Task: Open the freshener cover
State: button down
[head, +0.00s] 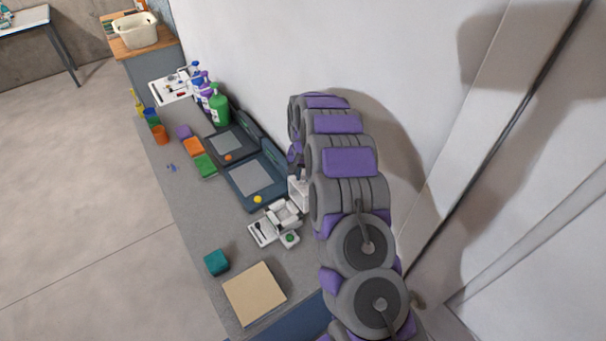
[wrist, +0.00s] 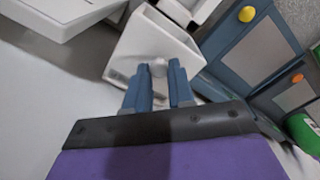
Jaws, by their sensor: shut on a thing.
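The white freshener cover (wrist: 150,38) shows in the wrist view as a pale, box-like panel with a small round knob (wrist: 158,66). My gripper (wrist: 159,72) has its two blue-grey fingers at either side of the knob and is shut on it. The cover looks tilted in this view, and I cannot tell how far it is open. In the head view a white upright unit (head: 298,192), which looks like the freshener, stands by the wall, partly hidden behind my arm. My gripper's fingers are hidden there.
Two blue trays with grey panels, the nearer (head: 250,182) bearing a yellow knob, lie on the grey counter. A white device (head: 275,222), a teal block (head: 216,262) and a tan board (head: 254,293) sit nearer. Spray bottles (head: 218,104) stand farther back. The wall is close at right.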

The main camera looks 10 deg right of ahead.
jog(key=shift+d+f, duration=0.15)
jog(key=shift+d, duration=0.15)
jog(key=shift+s+a+r+b, duration=0.15)
jog(key=shift+s+a, duration=0.25)
jog(key=shift+a, duration=0.4)
jog(key=shift+s+a+r+b, duration=0.15)
jog(key=shift+s+a, duration=0.2)
jog(key=shift+a, duration=0.4)
jog(key=c, duration=1)
grip_release()
jog(key=shift+w, duration=0.1)
notch_tip(320, 180, up, 17)
jog(key=shift+w+r+b, duration=0.1)
jog(key=shift+r+b, duration=0.05)
jog(key=shift+b, duration=0.2)
